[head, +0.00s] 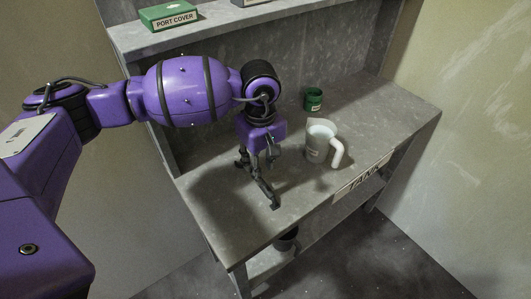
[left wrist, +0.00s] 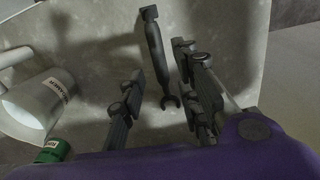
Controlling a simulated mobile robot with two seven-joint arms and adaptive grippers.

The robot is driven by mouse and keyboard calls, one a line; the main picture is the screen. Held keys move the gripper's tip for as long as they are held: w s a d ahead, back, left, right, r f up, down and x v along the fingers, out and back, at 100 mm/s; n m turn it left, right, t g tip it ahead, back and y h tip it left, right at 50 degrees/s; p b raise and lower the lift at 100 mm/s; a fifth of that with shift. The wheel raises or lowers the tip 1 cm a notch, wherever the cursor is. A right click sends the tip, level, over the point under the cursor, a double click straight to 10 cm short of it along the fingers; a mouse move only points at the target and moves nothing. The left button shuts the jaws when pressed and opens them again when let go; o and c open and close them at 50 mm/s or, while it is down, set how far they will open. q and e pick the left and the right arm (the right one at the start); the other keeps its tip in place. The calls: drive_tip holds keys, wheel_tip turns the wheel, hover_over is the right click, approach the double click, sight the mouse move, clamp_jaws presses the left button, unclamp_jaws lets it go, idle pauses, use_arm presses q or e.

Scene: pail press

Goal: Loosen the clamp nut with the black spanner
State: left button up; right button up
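The black spanner (left wrist: 155,50) lies on the grey bench in the left wrist view, its open jaw toward the gripper. My left gripper (left wrist: 163,82) is open, with its dark fingers on either side of the spanner and gaps showing between. In the head view my left gripper (head: 258,182) points down at the bench top, left of the jug; I cannot pick out the spanner there. No clamp nut can be made out in either view. My right gripper is not in view.
A white jug (head: 320,142) and a green tin (head: 313,99) stand on the bench (head: 385,115) right of the gripper. A green PORT COVER box (head: 168,16) sits on the upper shelf. A dark pail (head: 286,241) is under the bench. A TANK label (head: 363,174) marks the front edge.

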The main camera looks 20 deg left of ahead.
sight(268, 192)
use_arm(q)
wheel_tip(268, 192, down, 3)
drive_tip(key=shift+r+b, duration=0.1)
drive_tip(key=shift+b, duration=0.25)
wheel_tip(268, 192, down, 5)
drive_tip(key=shift+f+b, duration=0.1)
drive_tip(key=shift+b, duration=0.8)
drive_tip(key=shift+w+r, duration=0.1)
drive_tip(key=shift+r, duration=0.25)
drive_tip(key=shift+c, duration=1.2)
drive_tip(key=shift+r, duration=0.1)
clamp_jaws()
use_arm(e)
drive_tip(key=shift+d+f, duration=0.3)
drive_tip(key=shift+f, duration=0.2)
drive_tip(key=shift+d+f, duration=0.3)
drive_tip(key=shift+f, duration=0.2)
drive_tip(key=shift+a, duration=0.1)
